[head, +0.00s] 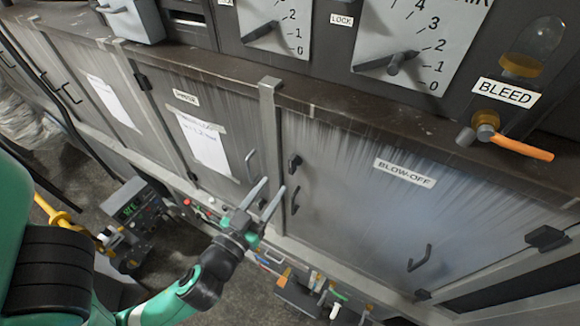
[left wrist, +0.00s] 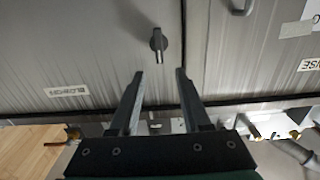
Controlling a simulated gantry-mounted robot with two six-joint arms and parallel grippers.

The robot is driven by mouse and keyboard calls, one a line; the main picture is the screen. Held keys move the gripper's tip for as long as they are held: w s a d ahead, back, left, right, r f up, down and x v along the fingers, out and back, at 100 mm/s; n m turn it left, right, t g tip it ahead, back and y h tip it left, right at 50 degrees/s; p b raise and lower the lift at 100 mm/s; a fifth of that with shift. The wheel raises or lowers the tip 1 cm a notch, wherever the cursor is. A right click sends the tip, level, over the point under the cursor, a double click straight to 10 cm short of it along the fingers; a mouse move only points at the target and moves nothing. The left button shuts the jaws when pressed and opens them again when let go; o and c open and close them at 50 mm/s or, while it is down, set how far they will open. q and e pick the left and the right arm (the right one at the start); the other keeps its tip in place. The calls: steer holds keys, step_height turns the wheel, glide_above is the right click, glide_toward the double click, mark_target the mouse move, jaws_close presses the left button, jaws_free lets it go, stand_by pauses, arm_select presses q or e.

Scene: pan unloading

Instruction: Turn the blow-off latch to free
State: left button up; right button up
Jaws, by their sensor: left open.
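The blow-off latch (head: 294,163) is a small dark knob near the left edge of the grey door (head: 350,215) labelled BLOW-OFF. A second dark shape sits just below it; I cannot tell what that is. In the left wrist view, the latch (left wrist: 158,42) shows with its lever lying along the door seam. My left gripper (head: 271,187) is open and empty, in front of the cabinet and just left of the latch in the head view. In the left wrist view its fingers (left wrist: 154,80) point at the door, with the latch beyond the tips, roughly between them. My right gripper is not in view.
The BLOW-OFF door has a handle (head: 419,258) low on the right. The neighbouring door, left, has a handle (head: 250,164) and a taped paper (head: 206,147). Dials and an orange-handled bleed valve (head: 520,147) sit above.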

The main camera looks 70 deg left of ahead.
mark_target(290, 164)
arm_select(q)
steer(key=p+x, duration=0.3)
steer(key=x, duration=0.5)
steer(key=shift+w+a+r, duration=0.1)
steer(key=shift+w+r, duration=0.05)
steer(key=shift+w, duration=0.05)
steer(key=shift+w+a, duration=0.2)
steer(key=shift+a, duration=0.05)
jaws_close()
